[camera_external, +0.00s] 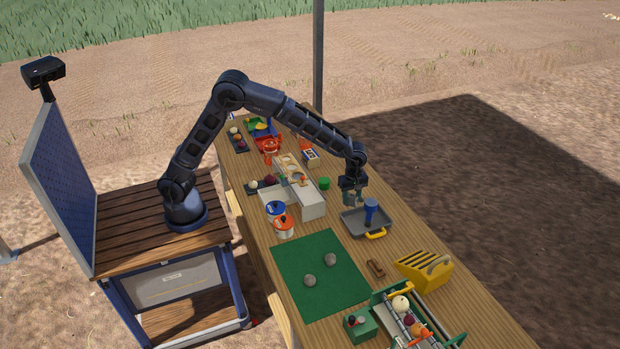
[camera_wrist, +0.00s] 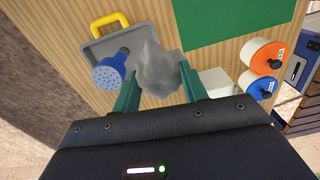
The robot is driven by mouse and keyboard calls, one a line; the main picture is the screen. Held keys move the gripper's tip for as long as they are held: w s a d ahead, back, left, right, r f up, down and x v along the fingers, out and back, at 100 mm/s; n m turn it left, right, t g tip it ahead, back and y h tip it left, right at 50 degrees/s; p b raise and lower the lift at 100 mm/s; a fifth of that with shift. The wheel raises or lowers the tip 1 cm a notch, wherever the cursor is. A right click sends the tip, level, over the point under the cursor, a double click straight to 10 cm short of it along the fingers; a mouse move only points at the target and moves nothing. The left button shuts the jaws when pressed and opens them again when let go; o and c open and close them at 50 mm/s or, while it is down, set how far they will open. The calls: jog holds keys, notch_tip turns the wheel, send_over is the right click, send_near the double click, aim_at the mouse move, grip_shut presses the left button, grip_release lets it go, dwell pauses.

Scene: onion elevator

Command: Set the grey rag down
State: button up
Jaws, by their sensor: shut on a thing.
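My gripper (camera_external: 352,194) is shut on the grey rag, a crumpled grey lump (camera_wrist: 158,68) between the two green fingers in the wrist view. In the external view my gripper is above the table, at the far left corner of a grey tray (camera_external: 355,224) with a yellow handle. The rag hangs below the fingers there, small and partly hidden. In the wrist view the rag covers part of the grey tray (camera_wrist: 90,54). I cannot tell whether the rag touches anything below. A blue shower-head-like tool (camera_external: 371,211) stands in the tray, close beside the rag.
Blue and orange lidded cans (camera_external: 284,228) stand left of the tray. A white box structure (camera_external: 310,203) stands left of my gripper. A yellow slotted block (camera_external: 425,270) and a brown brush (camera_external: 376,268) lie at right.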

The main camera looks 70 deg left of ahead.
jog(key=s+d+m, duration=0.2)
jog(key=s+d, duration=0.4)
jog(key=d, duration=0.5)
jog(key=m, duration=0.6)
send_over(319, 327)
notch_tip(319, 327, down, 19)
jog(key=shift+f, duration=0.15)
jog(key=shift+f, duration=0.45)
jog(key=o, duration=1)
